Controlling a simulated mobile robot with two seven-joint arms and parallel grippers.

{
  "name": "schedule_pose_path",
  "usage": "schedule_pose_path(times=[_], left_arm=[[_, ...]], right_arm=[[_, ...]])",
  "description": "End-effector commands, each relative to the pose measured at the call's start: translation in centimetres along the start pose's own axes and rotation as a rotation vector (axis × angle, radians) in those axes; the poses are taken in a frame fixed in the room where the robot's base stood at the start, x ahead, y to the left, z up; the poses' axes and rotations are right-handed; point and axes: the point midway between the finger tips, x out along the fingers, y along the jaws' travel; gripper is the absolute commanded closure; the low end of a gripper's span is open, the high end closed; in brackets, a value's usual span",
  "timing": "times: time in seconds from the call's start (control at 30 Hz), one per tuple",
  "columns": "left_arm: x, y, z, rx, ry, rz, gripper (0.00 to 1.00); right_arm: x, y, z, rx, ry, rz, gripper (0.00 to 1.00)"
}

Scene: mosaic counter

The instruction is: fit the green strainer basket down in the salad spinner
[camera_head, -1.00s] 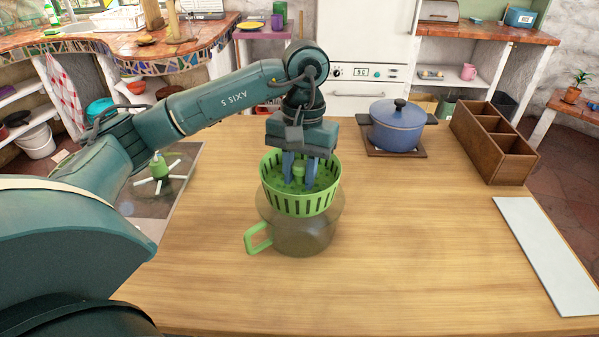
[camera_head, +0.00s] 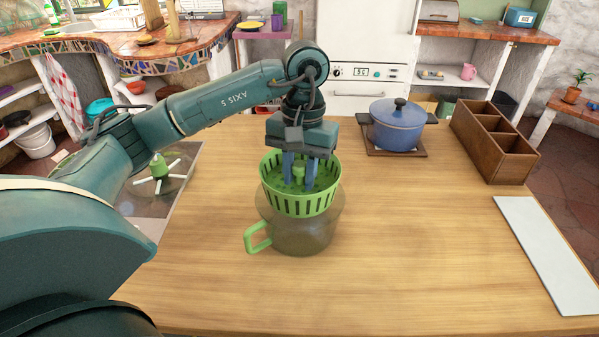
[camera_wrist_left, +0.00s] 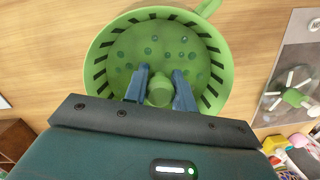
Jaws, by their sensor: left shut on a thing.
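The green strainer basket (camera_head: 300,205) is a slotted round tub, held upright over the salad spinner (camera_head: 303,237). The spinner is a see-through bowl with a wide rim and a green handle, standing on the wooden counter. The basket's lower edge overlaps the bowl's mouth in the head view; I cannot tell how far inside it is. My left gripper (camera_head: 299,177) reaches down into the basket, shut on its central green knob. In the left wrist view, my fingers (camera_wrist_left: 160,92) flank the knob, and the basket (camera_wrist_left: 100,50) hides most of the bowl. My right gripper is not in view.
A green piece with white spokes (camera_head: 158,172) lies on a dark board at left. A blue lidded pot (camera_head: 396,128) stands behind on a trivet, beside a wooden divided box (camera_head: 493,140). A pale board (camera_head: 545,252) lies at right. The front counter is clear.

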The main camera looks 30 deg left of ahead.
Motion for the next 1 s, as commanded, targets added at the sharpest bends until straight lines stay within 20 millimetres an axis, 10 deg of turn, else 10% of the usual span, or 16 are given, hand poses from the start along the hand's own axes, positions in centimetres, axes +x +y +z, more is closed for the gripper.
schedule_pose_path(times=[1.0], left_arm=[[1.6, 0.0, -0.2, 0.0, 0.001, 0.0, 1.0]], right_arm=[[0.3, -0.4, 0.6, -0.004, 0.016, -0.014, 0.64]])
